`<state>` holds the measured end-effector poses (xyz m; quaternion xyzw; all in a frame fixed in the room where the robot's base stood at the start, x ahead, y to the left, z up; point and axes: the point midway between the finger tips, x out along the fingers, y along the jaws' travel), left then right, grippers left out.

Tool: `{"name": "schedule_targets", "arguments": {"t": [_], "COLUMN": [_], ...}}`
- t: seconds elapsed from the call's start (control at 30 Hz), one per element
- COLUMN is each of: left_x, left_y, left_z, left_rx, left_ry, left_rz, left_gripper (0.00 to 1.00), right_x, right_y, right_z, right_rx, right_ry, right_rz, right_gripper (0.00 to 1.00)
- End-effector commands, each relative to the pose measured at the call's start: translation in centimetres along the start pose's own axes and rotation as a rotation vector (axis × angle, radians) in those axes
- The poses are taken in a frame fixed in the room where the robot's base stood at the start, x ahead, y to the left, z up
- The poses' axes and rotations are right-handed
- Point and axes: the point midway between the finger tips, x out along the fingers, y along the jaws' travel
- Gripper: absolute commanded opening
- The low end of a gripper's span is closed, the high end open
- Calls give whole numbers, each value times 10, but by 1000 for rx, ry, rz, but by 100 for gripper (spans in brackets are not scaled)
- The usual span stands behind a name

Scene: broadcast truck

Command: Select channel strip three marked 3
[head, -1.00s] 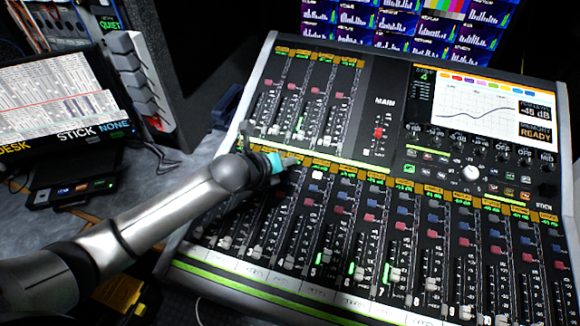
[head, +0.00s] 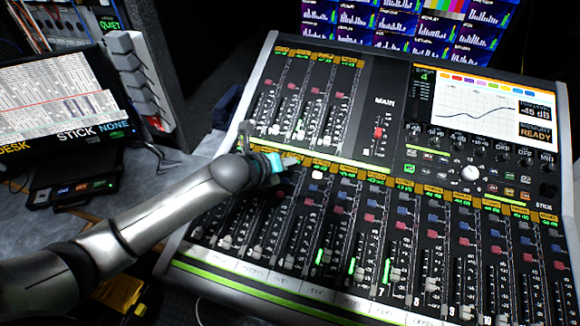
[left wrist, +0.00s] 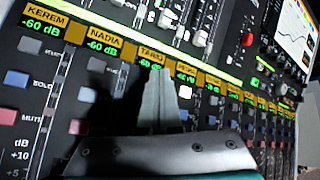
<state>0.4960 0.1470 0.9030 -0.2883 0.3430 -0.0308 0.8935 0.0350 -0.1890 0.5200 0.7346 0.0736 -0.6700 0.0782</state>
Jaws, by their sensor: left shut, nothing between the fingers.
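The mixing console (head: 225,281) has a lower row of channel strips under orange name labels. My left gripper (head: 290,163) is shut and empty, with its tips at the top of the third strip from the left. In the left wrist view, the shut fingertips (left wrist: 158,84) are just below the third label, TARIQ (left wrist: 151,56), and cover the button spot there. I cannot tell whether they touch. A button glows white (head: 316,175) on the fourth strip; it also shows right of the fingers (left wrist: 185,91). The console screen (head: 470,105) has a green 4 beside it. My right gripper is not in view.
Grey buttons of the first two strips (left wrist: 88,95) lie left of the fingers. The upper fader bank (head: 297,110) stands behind the gripper. A laptop-like screen (head: 60,100) is at the left, and a wall of monitors (head: 400,25) is behind the console.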

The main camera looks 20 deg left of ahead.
Motion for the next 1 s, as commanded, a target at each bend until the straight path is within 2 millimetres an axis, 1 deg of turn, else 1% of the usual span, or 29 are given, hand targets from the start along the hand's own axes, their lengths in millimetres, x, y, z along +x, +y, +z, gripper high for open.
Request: {"name": "schedule_targets", "arguments": {"t": [0.3,1.0], "left_x": [6,9], "left_y": [4,7], "left_z": [-4,-6], "left_rx": [1,1], "left_ry": [-1,0], "left_rz": [0,1], "left_gripper": [0,0], "right_x": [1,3], "right_y": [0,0], "right_z": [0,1], "right_rx": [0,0], "right_ry": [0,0], "right_rz": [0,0], "right_gripper": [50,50]}}
